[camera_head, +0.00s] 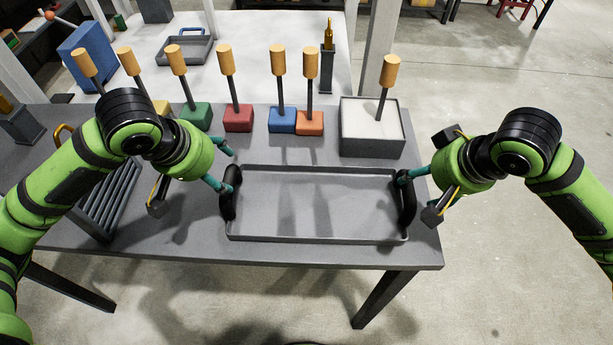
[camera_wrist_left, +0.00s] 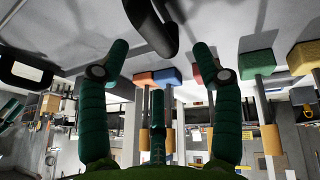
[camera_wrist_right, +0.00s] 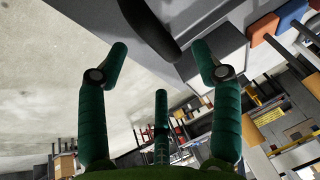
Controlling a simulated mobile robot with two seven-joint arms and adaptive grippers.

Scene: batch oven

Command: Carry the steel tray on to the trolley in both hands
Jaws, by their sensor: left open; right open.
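The steel tray (camera_head: 310,205) is a shallow grey rectangle lying flat on the grey table, with a black handle at each end. My left gripper (camera_head: 221,166) is open at the left handle (camera_head: 231,198). In the left wrist view that handle (camera_wrist_left: 155,28) lies just beyond the spread fingertips (camera_wrist_left: 159,55), not gripped. My right gripper (camera_head: 414,176) is open at the right handle (camera_head: 407,203). In the right wrist view that handle (camera_wrist_right: 150,30) also lies just ahead, between the open fingertips (camera_wrist_right: 160,54). I cannot make out a trolley for certain.
Several coloured blocks with wooden-handled tools, including a red block (camera_head: 238,119), stand behind the tray. A grey box with white contents (camera_head: 372,143) sits close behind its right end. A slatted rack (camera_head: 108,200) lies left. Open floor (camera_head: 500,290) is at right.

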